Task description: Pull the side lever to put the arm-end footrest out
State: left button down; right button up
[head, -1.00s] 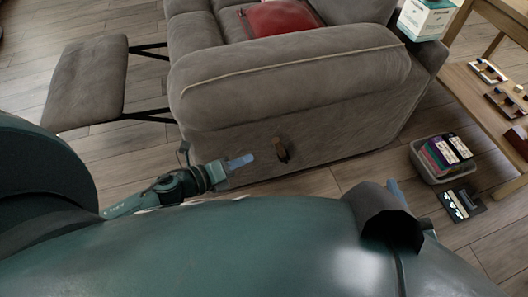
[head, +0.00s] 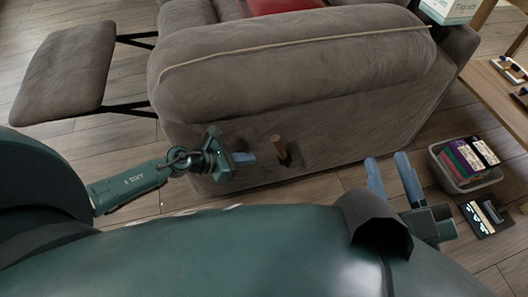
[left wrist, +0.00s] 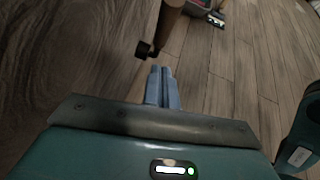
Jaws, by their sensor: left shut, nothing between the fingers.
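The grey sofa (head: 300,65) fills the middle of the head view, its arm end towards me. The footrest (head: 68,75) stands out from the sofa's left side on dark metal struts. The wooden side lever (head: 279,149) is on the sofa's side panel, roughly upright; its handle (left wrist: 171,22) and dark base show in the left wrist view. My left gripper (head: 252,158) is just left of the lever, apart from it, with its blue fingers together and empty; the fingers (left wrist: 162,84) also show in the left wrist view. My right gripper (head: 390,170) is open and empty, further right.
A bin (head: 466,165) of coloured cases stands on the wooden floor at right, with a dark flat item (head: 487,215) beside it. A wooden table (head: 484,92) stands at the right edge. A red cushion (head: 285,5) lies on the sofa.

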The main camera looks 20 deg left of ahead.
aim_at(282, 153)
pick_arm(q)
jog(key=shift+w+d, duration=2)
jog(key=shift+w, duration=0.05)
jog(key=shift+p, duration=0.3)
